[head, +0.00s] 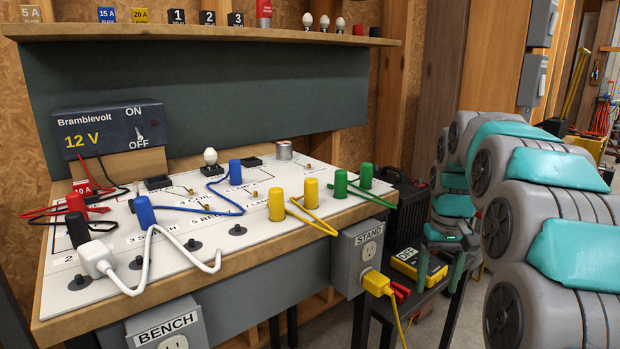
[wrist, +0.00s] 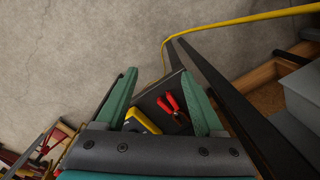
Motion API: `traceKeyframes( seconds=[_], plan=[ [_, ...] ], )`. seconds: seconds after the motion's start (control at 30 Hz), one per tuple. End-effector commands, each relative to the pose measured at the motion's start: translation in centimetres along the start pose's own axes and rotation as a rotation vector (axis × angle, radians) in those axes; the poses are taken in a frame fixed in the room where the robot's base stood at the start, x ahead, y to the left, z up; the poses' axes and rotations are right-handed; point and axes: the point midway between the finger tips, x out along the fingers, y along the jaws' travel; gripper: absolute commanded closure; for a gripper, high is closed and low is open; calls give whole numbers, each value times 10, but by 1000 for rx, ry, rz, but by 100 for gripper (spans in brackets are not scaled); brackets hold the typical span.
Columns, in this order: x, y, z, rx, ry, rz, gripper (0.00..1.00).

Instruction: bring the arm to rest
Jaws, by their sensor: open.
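My gripper (head: 440,268) hangs from my grey and teal arm at the right of the head view, fingers pointing down. In the wrist view my gripper (wrist: 160,88) has its two green fingers spread wide with nothing between them that they touch. Beneath it is a small dark stand (wrist: 155,103), beside the bench. A yellow device (head: 418,264) marked OFF lies on this stand, partly hidden by the fingers in the wrist view. A red-handled tool (wrist: 168,103) lies next to it.
The wooden workbench (head: 250,262) at left carries a white wiring board (head: 180,262) with coloured plugs and cables. A yellow plug (head: 377,283) sits in the STAND outlet box (head: 366,250), its cord hanging down. Bare concrete floor (wrist: 80,50) shows beyond the stand.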

Motion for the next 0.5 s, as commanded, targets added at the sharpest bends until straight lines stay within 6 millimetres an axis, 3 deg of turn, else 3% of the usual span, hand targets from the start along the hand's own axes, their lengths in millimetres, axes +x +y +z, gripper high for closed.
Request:
traceKeyframes(
  seconds=[0.27,0.5],
  plan=[
    [9,-47,94,-39,-34,-2,30],
    [34,-73,183,-57,-69,4,30]
  ],
)
